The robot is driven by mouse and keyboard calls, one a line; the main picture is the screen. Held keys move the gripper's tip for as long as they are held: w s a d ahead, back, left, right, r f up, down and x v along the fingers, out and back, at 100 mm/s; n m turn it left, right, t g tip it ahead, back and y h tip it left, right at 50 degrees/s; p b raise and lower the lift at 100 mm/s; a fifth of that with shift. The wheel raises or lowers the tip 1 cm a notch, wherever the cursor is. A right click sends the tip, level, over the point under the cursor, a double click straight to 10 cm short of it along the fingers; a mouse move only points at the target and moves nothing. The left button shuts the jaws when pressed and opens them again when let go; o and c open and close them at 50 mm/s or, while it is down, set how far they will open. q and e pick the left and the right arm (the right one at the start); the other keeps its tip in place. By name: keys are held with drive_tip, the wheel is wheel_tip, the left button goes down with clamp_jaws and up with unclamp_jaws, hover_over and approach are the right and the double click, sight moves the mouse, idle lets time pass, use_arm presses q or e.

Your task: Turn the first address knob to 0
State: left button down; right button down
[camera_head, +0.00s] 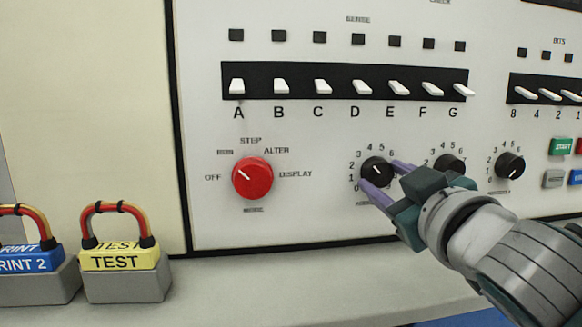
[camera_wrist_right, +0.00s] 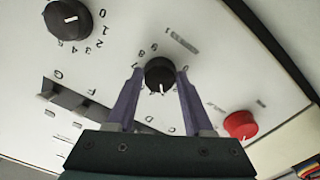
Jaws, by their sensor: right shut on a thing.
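The first address knob (camera_head: 376,171) is black with a white pointer line and a ring of digits on the pale panel. It also shows in the wrist view (camera_wrist_right: 160,74), where its white mark points down the picture. I cannot tell exactly which digit the mark meets. My right gripper (camera_head: 382,172) is at this knob, with its purple fingers on either side of it. The fingers also flank the knob in the wrist view (camera_wrist_right: 160,80), and the gripper is shut on it. They cover part of the digit ring. My left gripper is not in view.
A second black knob (camera_head: 450,165) stands just right, partly behind my gripper, and a third (camera_head: 510,166) is farther right. A red knob (camera_head: 252,178) is to the left. White toggle switches (camera_head: 355,85) line up above. A yellow TEST padlock (camera_head: 117,257) sits on the ledge.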

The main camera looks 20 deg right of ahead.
drive_tip(key=n+p, duration=0.1)
drive_tip(key=n, duration=0.3)
drive_tip(key=shift+r+n, duration=0.15)
drive_tip(key=shift+n, duration=0.15)
drive_tip(key=n+p, duration=0.1)
drive_tip(key=n, duration=0.3)
drive_tip(key=shift+n+p, duration=0.3)
drive_tip(key=shift+p, duration=0.05)
drive_tip(key=n+p, duration=0.1)
drive_tip(key=n, duration=0.3)
drive_tip(key=shift+n, duration=0.3)
drive_tip(key=shift+n+p, duration=0.5)
drive_tip(key=shift+n, duration=1.7)
drive_tip(key=shift+c, duration=1.5)
unclamp_jaws()
